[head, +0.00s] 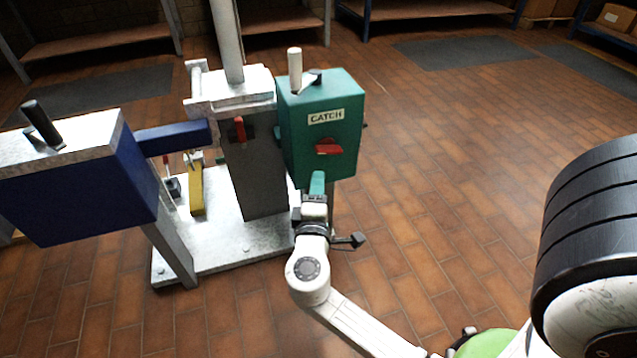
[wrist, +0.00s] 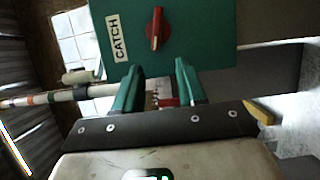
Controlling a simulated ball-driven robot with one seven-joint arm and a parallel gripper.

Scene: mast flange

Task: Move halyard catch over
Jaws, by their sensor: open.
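The green box (head: 313,95) labelled CATCH (head: 326,116) sits beside the mast foot, with a red lever (head: 329,147) on its front face. The lever lies roughly level in the head view. In the wrist view the label (wrist: 115,35) reads sideways and the red lever (wrist: 155,28) stands upright in the picture, beyond my fingertips. My gripper (head: 317,176) is just below the lever in the head view. In the wrist view my gripper (wrist: 159,66) has its two green fingers apart, with no held object seen. I cannot tell whether the fingertips touch the box.
A pale handle (head: 295,68) rises from the box top. The mast (head: 227,40) and a grey post with a small red lever (head: 239,129) stand to its left. A blue box (head: 75,190) with a black handle is at far left. The tiled floor at right is open.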

